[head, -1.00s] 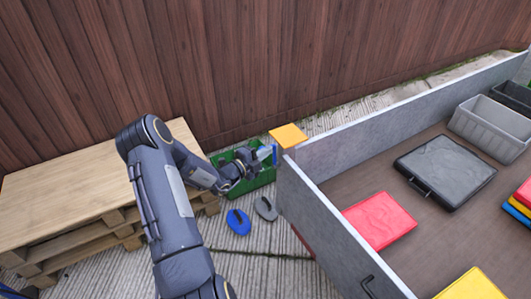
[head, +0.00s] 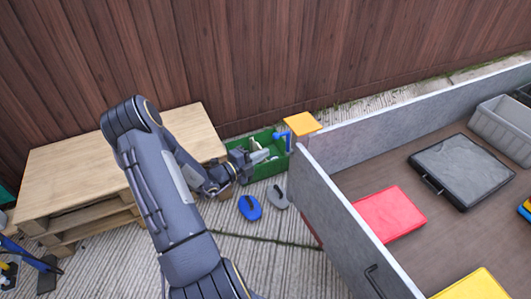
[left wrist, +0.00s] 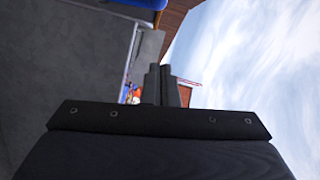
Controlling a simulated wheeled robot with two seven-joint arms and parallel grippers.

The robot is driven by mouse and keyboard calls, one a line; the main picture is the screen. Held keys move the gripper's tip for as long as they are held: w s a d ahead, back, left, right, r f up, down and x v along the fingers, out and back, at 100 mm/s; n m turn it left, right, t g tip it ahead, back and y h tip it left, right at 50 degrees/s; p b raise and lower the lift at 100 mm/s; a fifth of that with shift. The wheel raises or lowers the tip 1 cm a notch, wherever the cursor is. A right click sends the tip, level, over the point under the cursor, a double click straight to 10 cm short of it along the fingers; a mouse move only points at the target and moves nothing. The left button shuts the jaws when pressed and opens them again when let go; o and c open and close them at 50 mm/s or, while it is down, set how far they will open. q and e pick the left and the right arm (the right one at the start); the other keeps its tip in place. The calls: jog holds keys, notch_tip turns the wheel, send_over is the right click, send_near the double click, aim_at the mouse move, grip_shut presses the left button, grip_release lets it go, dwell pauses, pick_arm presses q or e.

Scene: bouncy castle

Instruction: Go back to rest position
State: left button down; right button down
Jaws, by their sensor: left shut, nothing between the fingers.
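My left gripper (head: 251,157) is shut and empty at the left part of the green crate (head: 272,170) in the head view. In the left wrist view its two dark fingers (left wrist: 161,85) are close together with nothing between them. My left arm reaches forward from the bottom of the head view, bent at the elbow. The crate stands on the ground by the fence and holds a blue-handled tool (head: 284,137) and some pale items, partly hidden by the gripper. My right gripper does not show.
A stack of wooden pallets (head: 110,150) stands left of my arm. A blue float (head: 249,207) and a grey float (head: 277,198) lie on the ground before the crate. A grey-walled bed (head: 330,200) on the right holds a red lid (head: 390,213) and a black tray (head: 462,170).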

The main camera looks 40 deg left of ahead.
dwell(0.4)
pick_arm(q)
jog(key=s+d+r+m+g+h, duration=0.25)
jog(key=d+r+m, duration=0.25)
jog(key=d+m, duration=0.35)
jog(key=s+d+r+m+g+h, duration=0.2)
jog(key=d+r+m+g+h, duration=0.15)
jog(key=d+m, duration=0.5)
jog(key=s+d+r+m+g+h, duration=0.2)
jog(key=s+d+r+m+g, duration=0.3)
jog(key=m, duration=0.6)
jog(key=s+d+m+y, duration=0.1)
jog(key=s+m+y, duration=0.2)
jog(key=m, duration=0.9)
jog(key=s+d+r+m+y, duration=0.1)
jog(key=s+m+y, duration=0.3)
jog(key=s+m, duration=0.6)
jog(key=m, duration=0.2)
jog(key=shift+d+r+m+g, duration=0.2)
jog(key=shift+d+m+g, duration=0.1)
jog(key=shift+d+m, duration=0.1)
